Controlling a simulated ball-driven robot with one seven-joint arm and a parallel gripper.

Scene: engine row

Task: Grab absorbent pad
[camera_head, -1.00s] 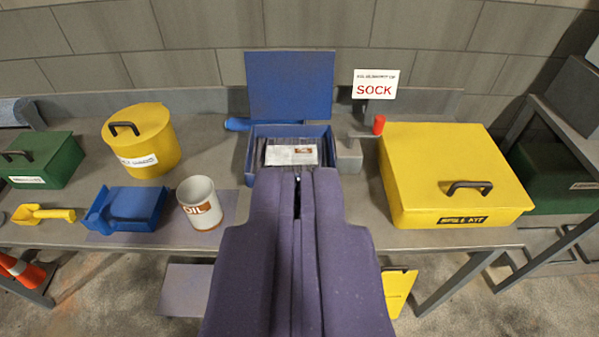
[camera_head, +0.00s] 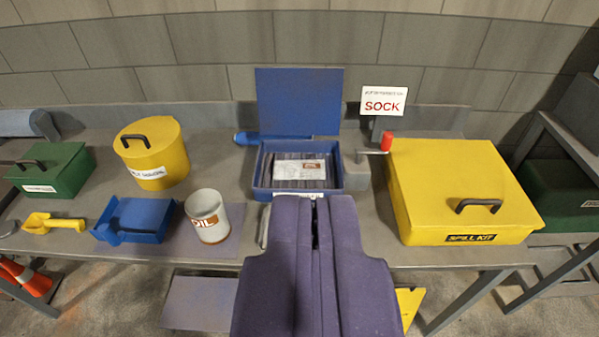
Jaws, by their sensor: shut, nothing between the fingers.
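My gripper (camera_head: 314,203) is purple, shut and empty, with its fingertips just in front of a blue open-lidded box (camera_head: 262,181) on the bench. The box holds a dark grey, striped stack (camera_head: 300,183), which may be absorbent pads. A white label with a small red and brown print (camera_head: 299,168) lies on the stack. The gripper hides part of the box's front, and I see no contact with the stack. A flat purple-grey sheet (camera_head: 180,242) also lies under and beside a white OIL can (camera_head: 206,216).
A yellow SPILL KIT case (camera_head: 455,180), a SOCK sign (camera_head: 384,101) and a red-tipped crank (camera_head: 387,141) stand to the right. A yellow round tub (camera_head: 152,153), blue dustpan-like tray (camera_head: 135,219), yellow scoop (camera_head: 52,223) and green box (camera_head: 52,170) are left. The raised blue lid (camera_head: 299,100) stands behind.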

